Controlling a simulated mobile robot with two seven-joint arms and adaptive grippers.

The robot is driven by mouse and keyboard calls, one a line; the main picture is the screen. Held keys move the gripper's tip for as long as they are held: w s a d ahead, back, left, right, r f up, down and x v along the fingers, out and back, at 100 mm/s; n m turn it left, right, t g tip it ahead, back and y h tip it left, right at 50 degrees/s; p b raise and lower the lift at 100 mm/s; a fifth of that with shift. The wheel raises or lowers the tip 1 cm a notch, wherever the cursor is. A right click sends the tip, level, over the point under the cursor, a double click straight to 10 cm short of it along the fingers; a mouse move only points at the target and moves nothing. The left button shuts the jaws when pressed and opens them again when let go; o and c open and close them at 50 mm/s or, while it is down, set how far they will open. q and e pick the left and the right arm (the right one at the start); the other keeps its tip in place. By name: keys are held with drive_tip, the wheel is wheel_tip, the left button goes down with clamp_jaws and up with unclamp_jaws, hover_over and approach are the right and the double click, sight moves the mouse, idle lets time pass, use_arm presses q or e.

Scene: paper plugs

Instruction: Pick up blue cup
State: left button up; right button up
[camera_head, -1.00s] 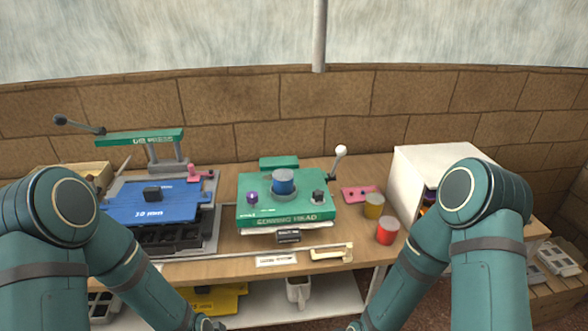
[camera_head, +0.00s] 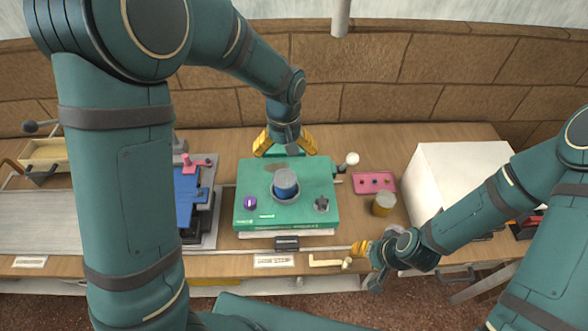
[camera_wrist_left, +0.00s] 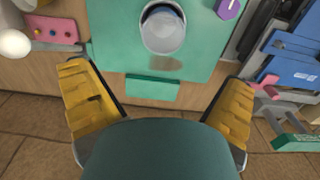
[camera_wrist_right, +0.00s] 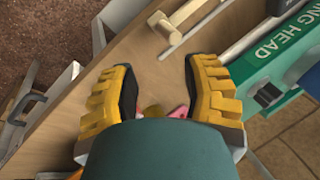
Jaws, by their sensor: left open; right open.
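The blue cup (camera_head: 285,184) stands upright in the round seat on top of the green machine (camera_head: 247,178), with a grey top. In the left wrist view the cup (camera_wrist_left: 162,32) shows at the top middle, beyond the fingers. My left gripper (camera_head: 286,148) is open and empty, hanging over the back edge of the green machine, behind the cup and apart from it. My right gripper (camera_head: 358,258) is open and low at the table's front edge, right of the machine. In the right wrist view its two yellow fingers (camera_wrist_right: 160,82) are spread.
A purple knob (camera_head: 250,202) and a dark star knob (camera_head: 322,204) flank the cup. A white-balled lever (camera_head: 352,159), pink plate (camera_head: 374,182), yellow can (camera_head: 383,204) and white box (camera_head: 455,170) stand to the right.

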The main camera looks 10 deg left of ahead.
sight(284, 178)
use_arm(q)
wheel_tip(284, 178, down, 8)
drive_tip(key=shift+s+f, duration=0.15)
drive_tip(key=shift+f, duration=0.05)
drive_tip(key=shift+a+f, duration=0.15)
drive_tip(key=shift+f, duration=1.2)
drive_tip(key=shift+a+f, duration=0.1)
drive_tip(key=shift+f, duration=1.2)
drive_tip(key=c, duration=1.2)
